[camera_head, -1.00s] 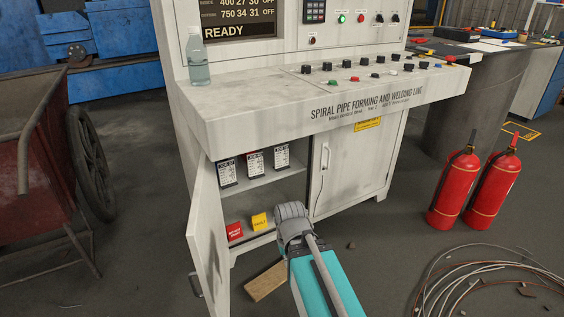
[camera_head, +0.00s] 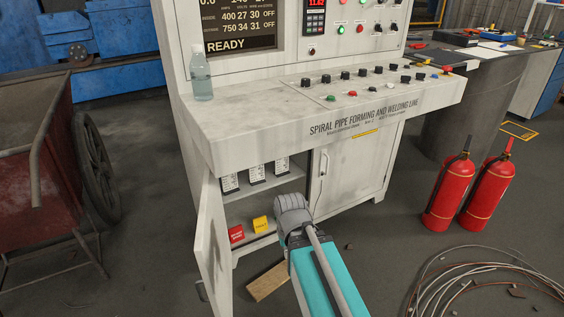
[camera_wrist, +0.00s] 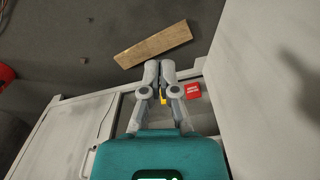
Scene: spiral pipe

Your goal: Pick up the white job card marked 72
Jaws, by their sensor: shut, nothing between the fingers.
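Three white job cards stand side by side on the upper shelf of the open cabinet: a left card (camera_head: 230,183), a middle card (camera_head: 257,174) and a right card (camera_head: 282,166). Their tops are cut off by the console's overhang, and I cannot read which is marked 72. My gripper (camera_wrist: 159,66) is shut and empty in the wrist view, its fingers pointing toward the floor side. In the head view my arm's end (camera_head: 293,212) is in front of the cabinet opening, below and right of the cards. The cards do not show in the wrist view.
The cabinet door (camera_head: 212,245) stands open at left. A red block (camera_head: 236,233) and yellow block (camera_head: 261,224) sit on the lower shelf. A wooden plank (camera_head: 268,281) lies on the floor. Fire extinguishers (camera_head: 450,190) and coiled cable (camera_head: 480,280) are at right.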

